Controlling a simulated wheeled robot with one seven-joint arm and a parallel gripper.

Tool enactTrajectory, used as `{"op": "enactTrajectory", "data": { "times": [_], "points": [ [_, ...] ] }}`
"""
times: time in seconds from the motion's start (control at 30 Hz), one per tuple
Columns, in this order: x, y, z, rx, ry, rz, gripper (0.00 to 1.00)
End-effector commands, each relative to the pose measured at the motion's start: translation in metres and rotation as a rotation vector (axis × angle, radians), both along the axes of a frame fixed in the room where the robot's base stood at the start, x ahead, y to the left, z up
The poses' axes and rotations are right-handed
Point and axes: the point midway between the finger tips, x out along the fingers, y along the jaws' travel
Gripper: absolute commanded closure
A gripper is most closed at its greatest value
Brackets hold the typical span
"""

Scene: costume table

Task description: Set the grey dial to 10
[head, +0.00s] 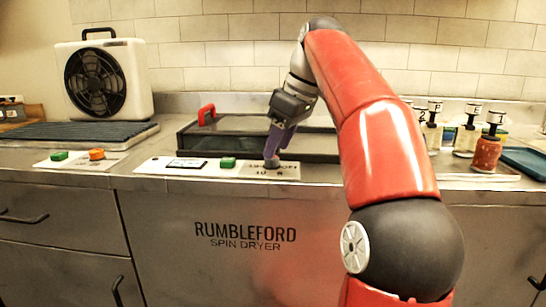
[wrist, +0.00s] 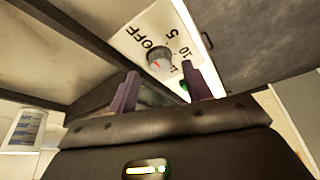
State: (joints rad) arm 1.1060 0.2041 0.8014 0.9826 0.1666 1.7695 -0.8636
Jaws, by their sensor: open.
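The grey dial (head: 271,163) is on the white panel at the front of the spin dryer, below my gripper. I cannot tell for sure which marking the red mark points at. My gripper (head: 274,146) points down over the dial. In the wrist view its purple fingers (wrist: 160,85) are open and apart, with the dial seen just beyond the gap between them. Whether either finger touches the dial is not clear.
A green button (head: 228,162) and a small display (head: 187,163) are left of the dial. The dryer lid with a red handle (head: 207,114) is behind. A fan (head: 104,79) stands far left. Several labelled bottles (head: 487,150) stand right of my arm.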

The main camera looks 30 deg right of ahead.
Motion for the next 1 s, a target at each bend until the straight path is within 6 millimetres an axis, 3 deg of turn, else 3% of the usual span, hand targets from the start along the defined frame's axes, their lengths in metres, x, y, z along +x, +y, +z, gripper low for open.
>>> {"op": "enactTrajectory", "data": {
  "times": [0.2, 0.5, 0.83, 1.0],
  "points": [
    [0.007, 0.005, -0.020, 0.000, 0.000, -0.001, 0.51],
    [0.008, 0.005, -0.022, -0.001, -0.001, 0.000, 0.51],
    [0.008, 0.005, -0.022, -0.001, -0.001, 0.000, 0.94],
    [0.008, 0.005, -0.022, -0.001, -0.001, -0.008, 0.94]
  ]
}}
